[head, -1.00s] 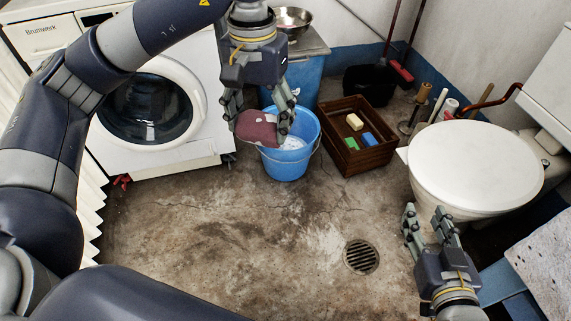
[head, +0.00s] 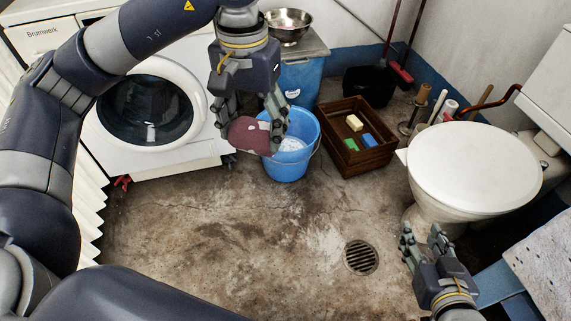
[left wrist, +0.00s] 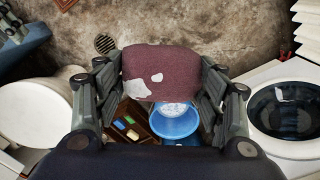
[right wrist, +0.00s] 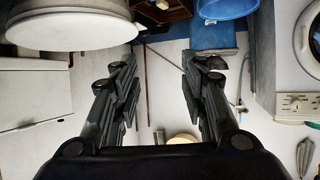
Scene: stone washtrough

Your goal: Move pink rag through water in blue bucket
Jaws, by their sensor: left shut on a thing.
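The pink rag (head: 249,136), a dull dark pink cloth with pale patches, is held between the fingers of my left gripper (head: 250,117). The rag also shows between the fingers in the left wrist view (left wrist: 160,72). The blue bucket (head: 285,165) stands on the floor with whitish, foamy water (head: 292,144) inside. In the head view the rag overlaps the bucket's left rim; its height above the rim is hard to tell. My right gripper (head: 424,246) is open and empty in front of the toilet; its fingers also show apart in the right wrist view (right wrist: 160,90).
A washing machine (head: 205,130) stands left of the bucket. A brown crate (head: 370,160) with a sponge and coloured blocks is to its right. A blue container with a metal bowl (head: 288,22) is behind. The toilet (head: 474,170) is at right. Floor around the drain (head: 361,257) is clear.

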